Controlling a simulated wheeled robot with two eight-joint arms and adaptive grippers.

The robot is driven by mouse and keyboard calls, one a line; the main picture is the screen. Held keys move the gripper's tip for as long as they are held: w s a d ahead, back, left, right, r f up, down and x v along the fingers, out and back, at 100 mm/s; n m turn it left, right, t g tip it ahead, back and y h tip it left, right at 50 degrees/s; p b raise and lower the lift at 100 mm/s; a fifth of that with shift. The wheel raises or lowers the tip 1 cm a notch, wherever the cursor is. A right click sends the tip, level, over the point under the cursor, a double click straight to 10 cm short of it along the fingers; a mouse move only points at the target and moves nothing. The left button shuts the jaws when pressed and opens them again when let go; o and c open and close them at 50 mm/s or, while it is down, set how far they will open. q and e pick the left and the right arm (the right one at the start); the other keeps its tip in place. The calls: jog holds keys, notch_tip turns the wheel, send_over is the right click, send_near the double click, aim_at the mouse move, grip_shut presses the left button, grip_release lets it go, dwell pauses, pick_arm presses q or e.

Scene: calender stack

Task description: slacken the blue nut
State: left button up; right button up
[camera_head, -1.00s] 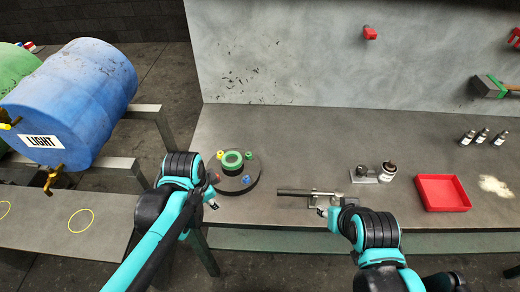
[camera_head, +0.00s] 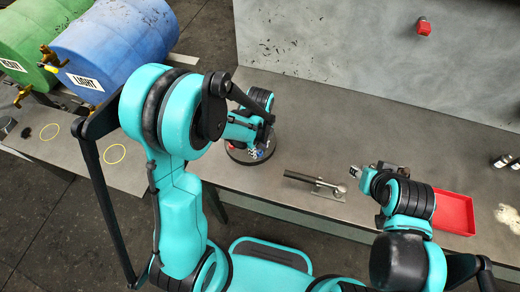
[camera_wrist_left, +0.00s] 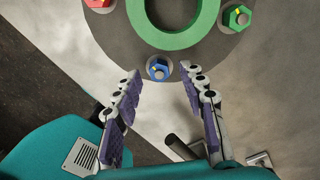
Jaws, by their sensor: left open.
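The blue nut (camera_wrist_left: 158,69) sits near the rim of a dark round plate (camera_wrist_left: 200,50), in the left wrist view. My left gripper (camera_wrist_left: 162,78) is open, its two fingers on either side of the blue nut with gaps. I cannot tell whether the fingertips are level with the nut. A green ring (camera_wrist_left: 178,36) stands in the middle of the plate, with a green nut (camera_wrist_left: 237,17) at the right and a red nut (camera_wrist_left: 98,2) at the left. In the head view my left arm covers most of the plate (camera_head: 238,155).
A grey bar tool in a bracket (camera_head: 318,184) lies on the bench right of the plate. A red tray (camera_head: 455,212) is farther right, partly behind my right arm. A blue drum (camera_head: 115,45) and a green drum (camera_head: 40,48) lie at the left.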

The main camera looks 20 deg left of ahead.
pick_arm(q)
jog(key=shift+f, duration=0.75)
grip_shut()
jog(key=shift+n+b, duration=0.3)
jog(key=shift+n, duration=0.1)
